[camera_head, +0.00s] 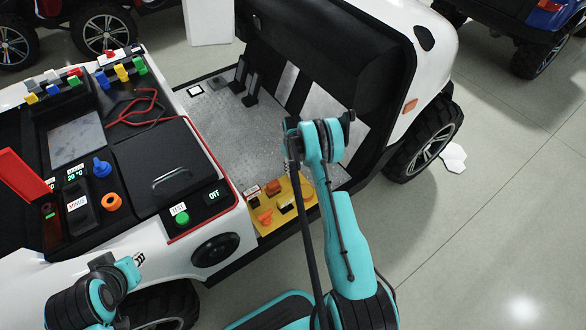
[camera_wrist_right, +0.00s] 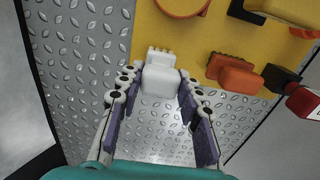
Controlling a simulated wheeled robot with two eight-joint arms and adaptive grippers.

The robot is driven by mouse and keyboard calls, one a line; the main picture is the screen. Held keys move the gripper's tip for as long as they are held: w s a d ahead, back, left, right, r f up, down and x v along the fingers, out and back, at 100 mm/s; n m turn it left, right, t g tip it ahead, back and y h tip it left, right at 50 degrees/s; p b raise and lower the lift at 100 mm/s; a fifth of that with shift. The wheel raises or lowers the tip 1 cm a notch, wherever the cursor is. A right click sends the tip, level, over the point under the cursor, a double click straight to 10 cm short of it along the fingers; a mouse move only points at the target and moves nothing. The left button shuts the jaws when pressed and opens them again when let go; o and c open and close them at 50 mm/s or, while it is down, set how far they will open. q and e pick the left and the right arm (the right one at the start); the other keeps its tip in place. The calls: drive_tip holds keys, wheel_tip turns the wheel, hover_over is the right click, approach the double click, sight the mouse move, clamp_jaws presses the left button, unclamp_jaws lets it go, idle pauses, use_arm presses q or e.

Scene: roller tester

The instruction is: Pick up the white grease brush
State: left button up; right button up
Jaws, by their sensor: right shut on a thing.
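The white grease brush (camera_wrist_right: 160,80) is between the fingers of my right gripper (camera_wrist_right: 161,86) in the right wrist view. The fingers press on its block-shaped white body from both sides, and its ridged end points away from the gripper. It lies over the border of the yellow mat (camera_wrist_right: 190,45) and the grey diamond-plate floor (camera_wrist_right: 90,50). I cannot tell whether it still touches the surface. In the head view the brush is hidden, and my right arm reaches into the vehicle's open floor. Part of my left arm shows at lower left; its gripper is out of view.
An orange brush (camera_wrist_right: 235,74) and a black-and-red item (camera_wrist_right: 292,90) lie close on the right. An orange ring (camera_wrist_right: 183,6) is beyond. The white vehicle's (camera_head: 110,245) console and the black seat (camera_head: 350,50) flank the floor.

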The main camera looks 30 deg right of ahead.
drive_tip(key=r+p, duration=0.1)
drive_tip(key=r, duration=0.1)
drive_tip(key=s+r+p, duration=0.1)
drive_tip(key=r, duration=0.1)
drive_tip(key=shift+r, duration=0.2)
drive_tip(key=s+r+p, duration=0.3)
drive_tip(key=s+r, duration=0.3)
drive_tip(key=s, duration=0.4)
drive_tip(key=shift+s+d, duration=0.35)
drive_tip(key=shift+f, duration=0.1)
idle(0.5)
drive_tip(key=f+b, duration=0.2)
drive_tip(key=w+f+b, duration=0.1)
drive_tip(key=f+b, duration=0.2)
drive_tip(key=f, duration=0.1)
drive_tip(key=shift+w+a+f+b, duration=0.2)
drive_tip(key=shift+w+f+b, duration=0.15)
drive_tip(key=shift+b, duration=0.05)
drive_tip(key=shift+f, duration=0.5)
idle(1.8)
drive_tip(key=shift+r, duration=0.1)
wheel_tip(320, 180, up, 7)
drive_tip(key=p, duration=0.3)
idle(0.5)
